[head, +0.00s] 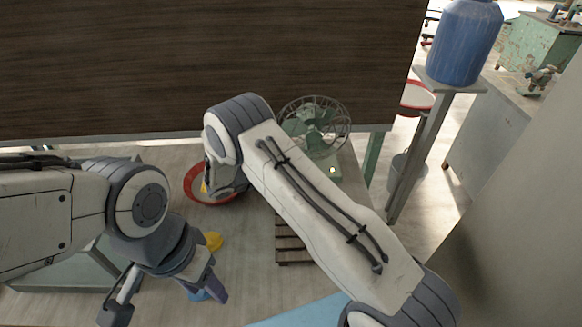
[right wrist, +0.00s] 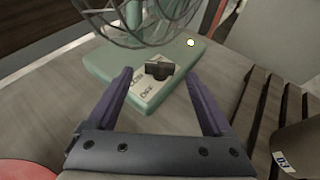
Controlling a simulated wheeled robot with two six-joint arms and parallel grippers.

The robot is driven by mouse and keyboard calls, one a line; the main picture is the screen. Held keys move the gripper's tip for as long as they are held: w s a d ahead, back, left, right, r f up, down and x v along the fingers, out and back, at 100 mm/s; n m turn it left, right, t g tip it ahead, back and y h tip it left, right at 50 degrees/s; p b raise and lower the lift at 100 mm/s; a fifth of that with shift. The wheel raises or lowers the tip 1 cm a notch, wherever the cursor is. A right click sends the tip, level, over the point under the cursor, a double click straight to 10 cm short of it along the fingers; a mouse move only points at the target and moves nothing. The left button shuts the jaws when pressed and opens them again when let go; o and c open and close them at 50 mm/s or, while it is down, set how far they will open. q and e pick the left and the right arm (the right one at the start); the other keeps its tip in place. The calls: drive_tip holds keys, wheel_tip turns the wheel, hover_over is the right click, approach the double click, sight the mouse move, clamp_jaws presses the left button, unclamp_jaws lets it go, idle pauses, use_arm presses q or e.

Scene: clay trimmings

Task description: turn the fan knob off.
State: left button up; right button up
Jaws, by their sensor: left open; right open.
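The green desk fan (head: 315,127) stands at the back of the table, partly behind my right arm in the head view. In the right wrist view its green base (right wrist: 105,65) carries a pale label plate with a dark knob (right wrist: 159,70). "OFF" is printed on the near side of the plate; the knob's exact setting is hard to tell. A small light (right wrist: 191,42) glows on the base. My right gripper (right wrist: 159,78) is open, its purple fingers on either side of the knob, apparently not touching it. My left gripper (head: 165,302) is open and empty at the front left.
A wooden slatted rack (head: 292,250) lies right of centre, partly under my right arm. A red-rimmed dish (head: 227,200), a yellow piece (head: 213,241) and a blue piece (head: 200,295) are on the table. A dark wood panel (head: 150,65) stands behind. A blue barrel (head: 463,40) is beyond the table.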

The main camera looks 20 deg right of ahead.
drive_tip(key=shift+x, duration=1.1)
clamp_jaws()
